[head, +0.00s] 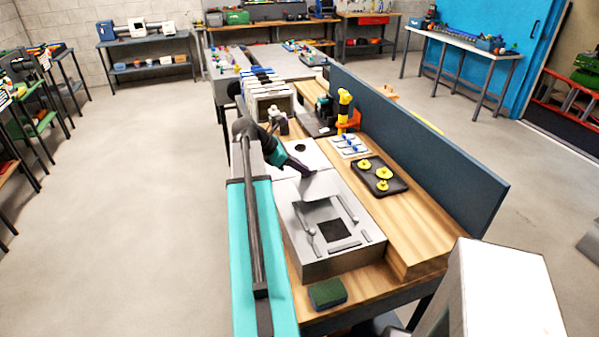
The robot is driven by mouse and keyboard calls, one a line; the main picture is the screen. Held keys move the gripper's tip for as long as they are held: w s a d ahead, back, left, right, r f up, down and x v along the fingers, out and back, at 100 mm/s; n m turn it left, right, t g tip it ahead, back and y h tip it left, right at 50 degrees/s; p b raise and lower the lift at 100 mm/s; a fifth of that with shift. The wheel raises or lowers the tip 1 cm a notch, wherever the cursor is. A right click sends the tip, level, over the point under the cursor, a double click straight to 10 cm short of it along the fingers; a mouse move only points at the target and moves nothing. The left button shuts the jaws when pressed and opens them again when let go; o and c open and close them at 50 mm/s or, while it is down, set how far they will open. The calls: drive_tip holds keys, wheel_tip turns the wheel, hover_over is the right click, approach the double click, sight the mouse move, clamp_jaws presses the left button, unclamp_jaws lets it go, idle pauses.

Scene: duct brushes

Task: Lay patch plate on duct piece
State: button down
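The duct piece (362,257) is a grey metal box on the near end of the wooden workbench, with a dark square opening (331,230) in its top and narrow strips around it. My gripper (309,174) reaches down over the box's far half. It is shut on the patch plate (321,187), a thin pale grey sheet that it holds by its upper edge. The plate looks tilted and sits on the far side of the opening. I cannot tell whether its lower edge touches the box. The fingertips are small and partly hidden.
A black tray (394,188) with yellow knobbed pieces and a white holder with blue-handled tools (350,146) stand right of the box. A green block (327,293) lies at the bench's near edge. A dark upright panel (420,150) borders the bench's right side.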

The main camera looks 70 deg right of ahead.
drive_tip(key=shift+w+d+f+p, duration=0.1)
drive_tip(key=shift+w+d+p, duration=0.2)
drive_tip(key=shift+w+d, duration=0.7)
drive_tip(key=shift+s+d, duration=0.1)
drive_tip(key=shift+s, duration=0.05)
drive_tip(key=shift+f, duration=0.1)
drive_tip(key=shift+f+p, duration=0.75)
drive_tip(key=shift+f, duration=0.95)
drive_tip(key=c, duration=1.9)
unclamp_jaws()
drive_tip(key=shift+f, duration=0.1)
drive_tip(key=shift+c, duration=0.2)
drive_tip(key=b+v, duration=0.3)
drive_tip(key=v, duration=0.9)
